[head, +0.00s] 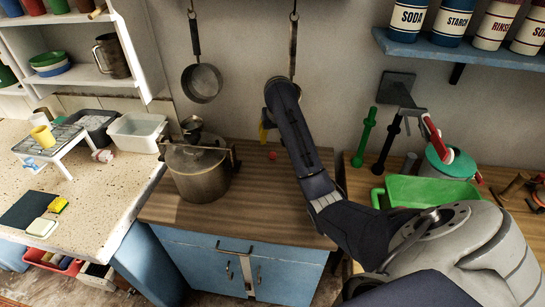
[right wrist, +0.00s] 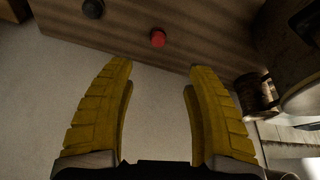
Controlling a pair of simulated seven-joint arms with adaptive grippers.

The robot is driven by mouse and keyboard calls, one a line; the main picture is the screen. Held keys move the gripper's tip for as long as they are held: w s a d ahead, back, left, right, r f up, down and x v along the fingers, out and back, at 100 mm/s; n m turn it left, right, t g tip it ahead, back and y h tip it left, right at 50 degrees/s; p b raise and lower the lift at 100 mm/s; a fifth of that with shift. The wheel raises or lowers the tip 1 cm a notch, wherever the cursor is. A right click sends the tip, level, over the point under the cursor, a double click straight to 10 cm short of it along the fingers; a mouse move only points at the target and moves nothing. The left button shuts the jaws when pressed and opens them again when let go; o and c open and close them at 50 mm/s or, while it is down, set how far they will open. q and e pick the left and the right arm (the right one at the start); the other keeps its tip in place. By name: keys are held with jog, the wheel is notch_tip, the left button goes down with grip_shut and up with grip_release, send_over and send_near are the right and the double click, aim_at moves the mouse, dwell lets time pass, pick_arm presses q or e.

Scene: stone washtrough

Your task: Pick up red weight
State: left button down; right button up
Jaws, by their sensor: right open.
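The red weight (head: 272,155) is a small red piece on the brown wooden cabinet top, near the wall. It also shows in the right wrist view (right wrist: 158,38), beyond the fingertips and roughly centred between them. My right gripper (right wrist: 160,70) has yellow fingers spread apart with nothing between them. In the head view only a bit of its yellow finger (head: 263,131) shows beside my dark arm, close to the wall and the red weight. The rest of that gripper is hidden by the arm. My left gripper is not in view.
A metal pot (head: 197,172) stands left of the red weight on the cabinet top (head: 245,205). Pans (head: 202,82) hang on the wall behind. A dark round piece (right wrist: 93,8) lies near the red weight. A green tray (head: 430,190) is on the right. The cabinet top's front is clear.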

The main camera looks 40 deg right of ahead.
aim_at(273, 153)
jog(key=x, duration=1)
jog(key=shift+d+x, duration=0.15)
jog(key=shift+x, duration=1.15)
jog(key=shift+d+x, duration=0.15)
jog(key=shift+x, duration=1.15)
jog(key=shift+r, duration=0.1)
grip_shut()
